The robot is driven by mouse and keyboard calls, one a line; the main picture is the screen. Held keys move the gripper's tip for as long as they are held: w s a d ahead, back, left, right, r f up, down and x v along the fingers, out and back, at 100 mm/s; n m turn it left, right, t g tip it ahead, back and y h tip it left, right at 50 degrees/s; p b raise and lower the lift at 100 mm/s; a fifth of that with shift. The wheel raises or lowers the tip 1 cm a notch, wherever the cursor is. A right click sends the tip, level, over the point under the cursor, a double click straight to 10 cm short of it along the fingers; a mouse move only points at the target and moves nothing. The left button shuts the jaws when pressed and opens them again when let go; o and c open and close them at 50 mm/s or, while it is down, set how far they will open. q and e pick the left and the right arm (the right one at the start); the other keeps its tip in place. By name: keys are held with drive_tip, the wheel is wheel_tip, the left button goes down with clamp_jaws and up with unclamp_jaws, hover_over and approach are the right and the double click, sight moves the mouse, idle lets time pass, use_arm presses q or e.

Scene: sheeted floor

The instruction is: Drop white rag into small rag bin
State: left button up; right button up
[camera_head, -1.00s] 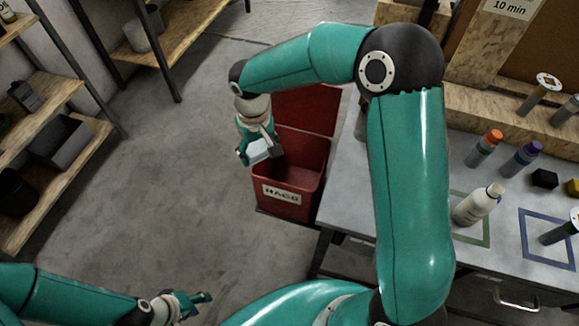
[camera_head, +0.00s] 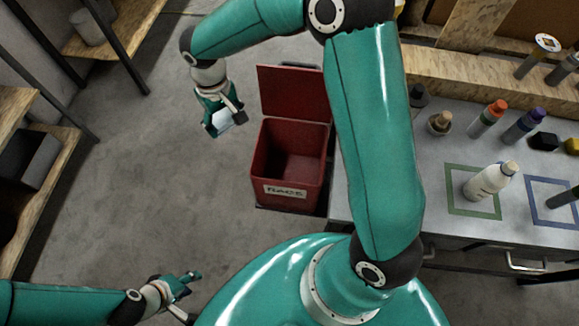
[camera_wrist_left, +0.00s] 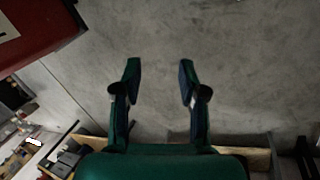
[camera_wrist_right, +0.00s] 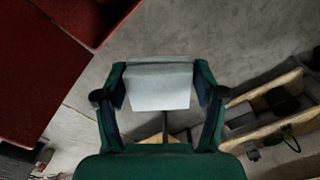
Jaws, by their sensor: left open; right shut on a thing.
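My right gripper (camera_head: 224,118) is shut on the white rag (camera_head: 228,123), a small pale block-like shape. It holds the rag in the air to the left of the red rag bin. The rag also shows between the fingers in the right wrist view (camera_wrist_right: 160,86). The inside that I see looks empty. My left gripper (camera_head: 190,283) is low at the bottom left. It is open and empty in the left wrist view (camera_wrist_left: 158,85).
The workbench (camera_head: 440,225) on the right holds a white bottle (camera_head: 490,181), several coloured-cap containers and marked squares. Wooden shelves (camera_head: 30,170) stand at the left. The floor (camera_head: 140,190) between shelves and bin is clear.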

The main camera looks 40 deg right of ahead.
use_arm(q)
drive_tip(key=o, duration=0.4)
drive_tip(key=shift+f, duration=0.1)
drive_tip(key=shift+c, duration=0.2)
use_arm(e)
drive_tip(key=shift+s+d+f, duration=0.1)
drive_tip(key=shift+d, duration=0.15)
use_arm(q)
wheel_tip(320, 180, down, 9)
drive_tip(key=b, duration=0.9)
use_arm(e)
drive_tip(key=s+d+f, duration=1)
drive_tip(key=d+f, duration=0.4)
drive_tip(key=shift+f, duration=0.35)
use_arm(q)
drive_tip(key=shift+f, duration=0.1)
use_arm(e)
drive_tip(key=o, duration=1.3)
drive_tip(key=shift+r, duration=0.1)
wheel_tip(320, 180, up, 12)
drive_tip(key=shift+f, duration=0.1)
